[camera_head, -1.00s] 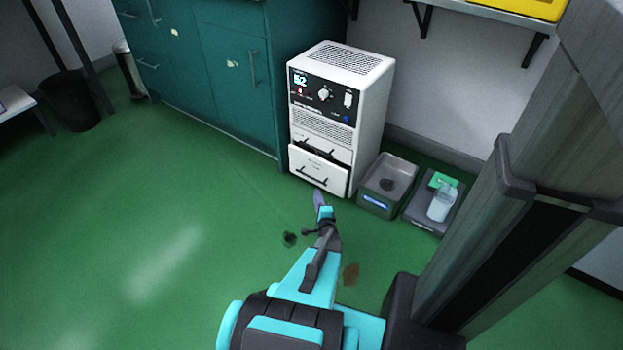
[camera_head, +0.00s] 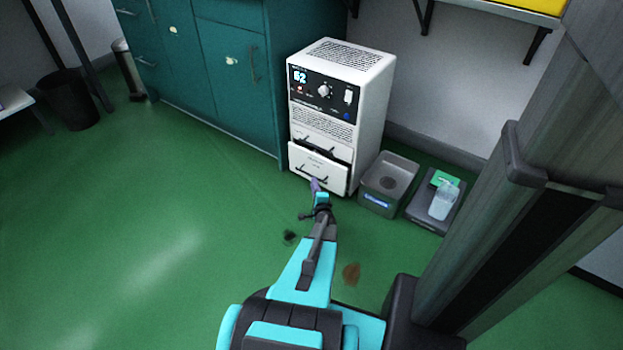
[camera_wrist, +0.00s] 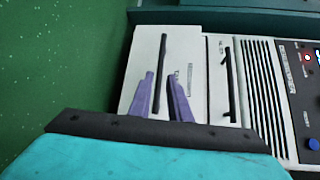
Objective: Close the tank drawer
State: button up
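The tank drawer (camera_head: 322,172) is the lower white drawer of a white cabinet unit (camera_head: 366,108). It stands out a little from the body, with a dark gap along its top edge. In the wrist view its white front (camera_wrist: 143,62) carries a dark bar handle (camera_wrist: 162,50). My gripper (camera_head: 314,183) is at the drawer front, low down near the handle. In the wrist view its two purple fingers (camera_wrist: 161,76) are apart, with the handle bar showing between their tips. Whether they touch the front cannot be told.
A second drawer (camera_head: 322,147) with its own handle is above. A grey bin (camera_head: 378,205) and a grey tray (camera_head: 418,211) with a green item and a clear bottle stand right of the unit. Teal cupboards (camera_head: 235,95) adjoin at left. Green floor in front is mostly clear.

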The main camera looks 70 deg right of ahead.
aim_at(311, 176)
jog(key=shift+b+x, duration=0.95)
jog(key=shift+x, duration=2.45)
grip_shut()
